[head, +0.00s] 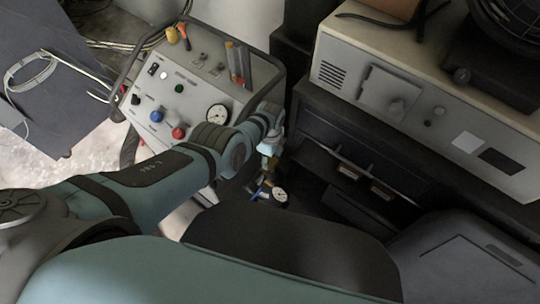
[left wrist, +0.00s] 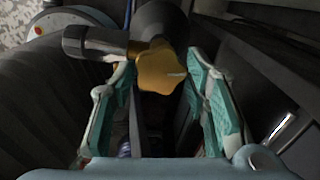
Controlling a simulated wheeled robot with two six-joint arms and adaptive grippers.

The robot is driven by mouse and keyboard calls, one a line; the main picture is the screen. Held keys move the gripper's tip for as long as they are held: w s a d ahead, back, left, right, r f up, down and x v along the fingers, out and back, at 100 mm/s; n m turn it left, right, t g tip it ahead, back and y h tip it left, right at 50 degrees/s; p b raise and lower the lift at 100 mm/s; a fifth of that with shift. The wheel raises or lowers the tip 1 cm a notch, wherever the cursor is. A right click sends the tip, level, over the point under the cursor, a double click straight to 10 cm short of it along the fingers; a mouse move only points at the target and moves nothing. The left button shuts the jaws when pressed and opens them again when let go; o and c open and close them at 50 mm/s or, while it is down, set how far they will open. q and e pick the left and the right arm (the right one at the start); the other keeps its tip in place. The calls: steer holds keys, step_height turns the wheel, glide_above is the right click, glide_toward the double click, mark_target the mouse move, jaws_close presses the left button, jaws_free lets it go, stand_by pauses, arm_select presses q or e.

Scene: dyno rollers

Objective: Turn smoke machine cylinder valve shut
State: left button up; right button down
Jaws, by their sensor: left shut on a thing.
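The yellow valve knob (left wrist: 160,69) of the smoke machine cylinder is near the top middle of the left wrist view. A metal fitting (left wrist: 95,43) runs left from the valve, and a dark rounded body is behind it. My left gripper (left wrist: 158,76) has one teal-padded finger on each side of the knob and is shut on it. In the head view, my left gripper (head: 269,158) reaches down beside the control cart, just above a small round gauge (head: 280,195). The cylinder is mostly hidden there by dark shadow and my arm. My right gripper is not in view.
A control cart (head: 190,100) with knobs and a dial stands left of the gripper. A cream-coloured machine (head: 435,105) sits on a dark bench with drawers at the right. A grey case (head: 465,255) is at the lower right. The gap around the cylinder is narrow.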

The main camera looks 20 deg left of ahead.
arm_select(q)
steer(key=shift+d+m, duration=0.1)
steer(key=shift+m, duration=1)
steer(key=o, duration=1.2)
